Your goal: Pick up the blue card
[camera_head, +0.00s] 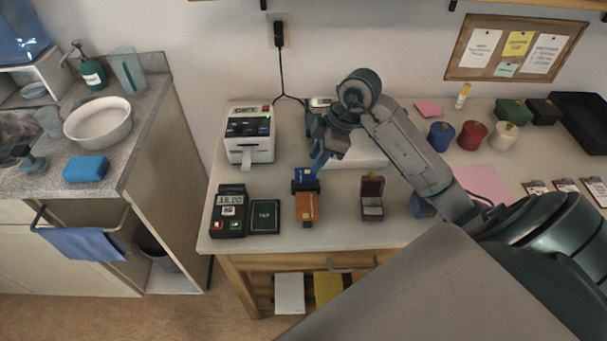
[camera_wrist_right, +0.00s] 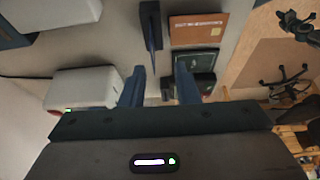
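The blue card (camera_head: 305,174) shows at the back of a small dark holder (camera_head: 305,187) on the worktable, with an orange card (camera_head: 307,207) in front of it. My right gripper (camera_head: 318,160) is above and just behind the holder, beside the blue card. In the right wrist view its two blue fingers (camera_wrist_right: 160,88) are apart, with no card seen between them. The orange card (camera_wrist_right: 198,28) lies beyond the fingers there. A narrow dark blue upright shape (camera_wrist_right: 151,25) is beside it; I cannot tell if it is the card. My left gripper is not in view.
A printer (camera_head: 249,135) stands left of the gripper. A payment terminal (camera_head: 229,211) and a dark pad (camera_head: 265,217) lie left of the holder. An open ring box (camera_head: 372,197) stands to the right. The table's front edge is close below the holder.

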